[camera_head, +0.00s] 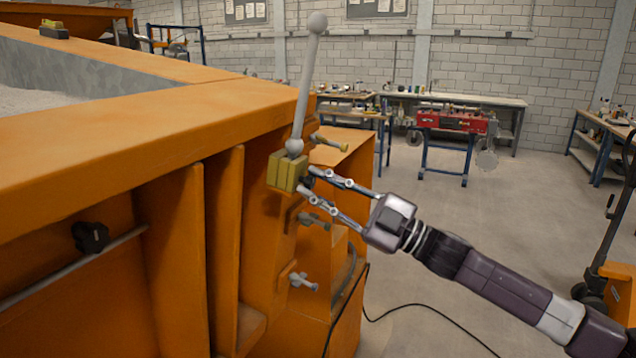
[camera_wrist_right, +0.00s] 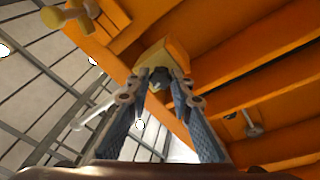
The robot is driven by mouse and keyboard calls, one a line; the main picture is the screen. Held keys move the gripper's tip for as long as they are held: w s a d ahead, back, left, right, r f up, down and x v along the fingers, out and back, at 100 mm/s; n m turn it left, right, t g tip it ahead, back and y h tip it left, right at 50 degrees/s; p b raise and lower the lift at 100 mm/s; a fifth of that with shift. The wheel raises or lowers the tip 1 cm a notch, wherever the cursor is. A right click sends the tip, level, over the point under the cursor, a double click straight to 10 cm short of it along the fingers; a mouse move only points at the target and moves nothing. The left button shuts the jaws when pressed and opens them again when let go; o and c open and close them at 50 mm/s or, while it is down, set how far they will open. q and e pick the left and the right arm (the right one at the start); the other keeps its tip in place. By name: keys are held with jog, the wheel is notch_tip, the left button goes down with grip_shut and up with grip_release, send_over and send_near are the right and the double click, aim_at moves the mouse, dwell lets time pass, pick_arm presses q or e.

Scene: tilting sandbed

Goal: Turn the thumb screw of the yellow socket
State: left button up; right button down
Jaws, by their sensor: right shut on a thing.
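The yellow socket (camera_head: 287,172) is a block on the corner of the orange sandbed frame. A grey lever (camera_head: 305,85) with a ball at its top stands up from it, leaning slightly right. My right gripper (camera_head: 306,181) reaches in from the right, with its fingertips at the socket's right side. In the right wrist view the socket (camera_wrist_right: 163,60) lies just beyond the fingertips (camera_wrist_right: 160,84). The dark thumb screw (camera_wrist_right: 158,80) shows between them, and the gripper is shut on it. In the head view the fingers hide the screw. My left gripper is not in view.
A yellow-ended handle (camera_head: 332,143) sticks out behind the socket. Grey handles (camera_head: 314,221) and (camera_head: 303,281) project below my right gripper. A black knob (camera_head: 90,237) sits on the sandbed's side. Open floor lies to the right, with a pallet jack (camera_head: 612,285) at the edge.

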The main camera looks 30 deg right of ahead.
jog(key=shift+f+m, duration=0.15)
jog(key=shift+m, duration=0.65)
jog(key=shift+a, duration=0.1)
jog(key=c, duration=1.8)
grip_release()
jog(key=shift+o, duration=0.2)
jog(key=shift+s, duration=0.1)
jog(key=v, duration=1.2)
